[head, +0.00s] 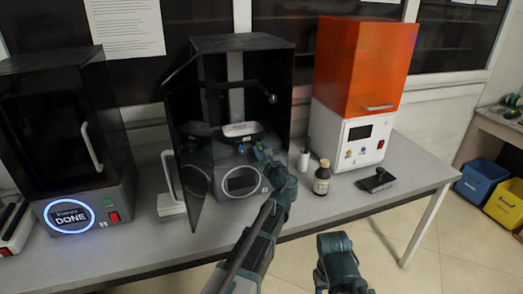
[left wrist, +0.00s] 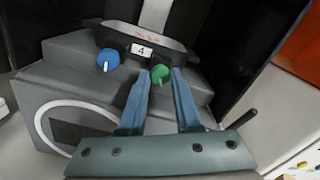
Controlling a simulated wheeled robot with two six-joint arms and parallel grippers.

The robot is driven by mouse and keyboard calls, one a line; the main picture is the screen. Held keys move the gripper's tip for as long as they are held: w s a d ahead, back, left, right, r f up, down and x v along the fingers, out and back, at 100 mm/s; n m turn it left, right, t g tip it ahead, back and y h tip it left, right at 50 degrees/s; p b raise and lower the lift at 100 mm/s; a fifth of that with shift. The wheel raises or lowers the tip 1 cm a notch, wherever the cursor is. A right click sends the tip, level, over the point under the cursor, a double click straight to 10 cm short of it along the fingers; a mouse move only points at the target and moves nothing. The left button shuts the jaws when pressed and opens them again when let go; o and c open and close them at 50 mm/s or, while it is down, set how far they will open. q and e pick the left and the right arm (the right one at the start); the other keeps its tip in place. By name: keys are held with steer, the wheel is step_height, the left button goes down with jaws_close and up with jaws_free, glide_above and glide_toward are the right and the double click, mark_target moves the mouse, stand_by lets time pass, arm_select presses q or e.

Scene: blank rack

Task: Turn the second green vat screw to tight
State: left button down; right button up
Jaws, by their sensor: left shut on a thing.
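The open black printer (head: 229,43) stands mid-bench, its door swung out to the left. Inside is a dark vat (left wrist: 150,33) with a label reading 4, which also shows in the head view (head: 241,130). At its front are a blue screw (left wrist: 107,60) with a white mark and a green screw (left wrist: 159,74) to its right. My left gripper (left wrist: 161,72) has its two fingers on either side of the green screw, shut on it. In the head view my left gripper (head: 263,152) hides the green screw. My right gripper (head: 338,262) is low in the head view, away from the printer, its fingers unclear.
A closed black machine (head: 60,130) reading DONE stands left. An orange-hooded machine (head: 365,60) stands right. A brown bottle (head: 322,178), a small white bottle (head: 303,161) and a black object (head: 376,180) sit on the bench right of my left arm. The bench front right is clear.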

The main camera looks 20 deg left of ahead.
arm_select(q)
steer(key=m, duration=0.5)
steer(key=shift+m, duration=0.3)
stand_by(0.4)
steer(key=c, duration=0.6)
jaws_free()
steer(key=shift+s, duration=0.1)
steer(key=v, duration=1.3)
steer(key=shift+s+d, duration=0.25)
steer(key=shift+d, duration=0.05)
